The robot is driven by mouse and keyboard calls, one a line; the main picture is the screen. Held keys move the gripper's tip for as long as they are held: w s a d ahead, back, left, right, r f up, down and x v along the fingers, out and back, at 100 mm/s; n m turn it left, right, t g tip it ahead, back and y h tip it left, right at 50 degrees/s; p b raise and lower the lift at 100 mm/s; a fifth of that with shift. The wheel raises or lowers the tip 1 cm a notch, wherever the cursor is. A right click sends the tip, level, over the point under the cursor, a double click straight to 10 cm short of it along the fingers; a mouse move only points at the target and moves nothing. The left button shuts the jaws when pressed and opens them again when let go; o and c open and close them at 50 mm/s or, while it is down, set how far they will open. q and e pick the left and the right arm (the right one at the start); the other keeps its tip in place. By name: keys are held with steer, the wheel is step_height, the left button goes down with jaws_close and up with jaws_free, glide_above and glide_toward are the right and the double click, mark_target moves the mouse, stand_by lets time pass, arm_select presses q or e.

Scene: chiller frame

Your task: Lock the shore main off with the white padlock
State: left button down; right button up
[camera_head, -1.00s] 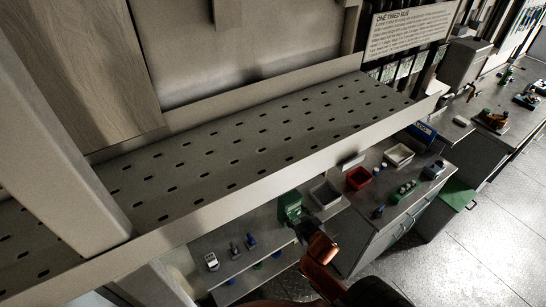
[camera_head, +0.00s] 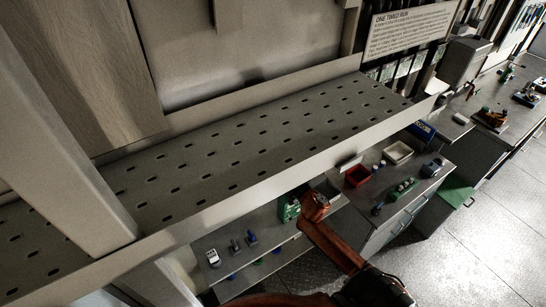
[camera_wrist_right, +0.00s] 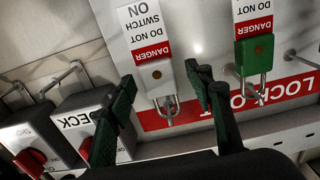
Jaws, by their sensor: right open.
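In the right wrist view, the white padlock (camera_wrist_right: 156,76) hangs beside its red and white danger tag, its metal shackle showing below in the picture. My right gripper (camera_wrist_right: 163,90) is open, with dark green fingers on either side of the white padlock in the picture; I see no contact. The green padlock (camera_wrist_right: 254,54) with a similar tag is to the right. My left gripper is not in view.
A perforated shelf (camera_head: 225,150) runs above the lower bench. A red bin (camera_head: 357,176) and a white bin (camera_head: 398,152) stand on the bench. A lettered board (camera_wrist_right: 180,115) lies behind the padlocks. Floor at the right is clear.

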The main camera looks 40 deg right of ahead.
steer(key=shift+w, duration=0.7)
steer(key=shift+s, duration=0.1)
steer(key=shift+c, duration=0.5)
jaws_close()
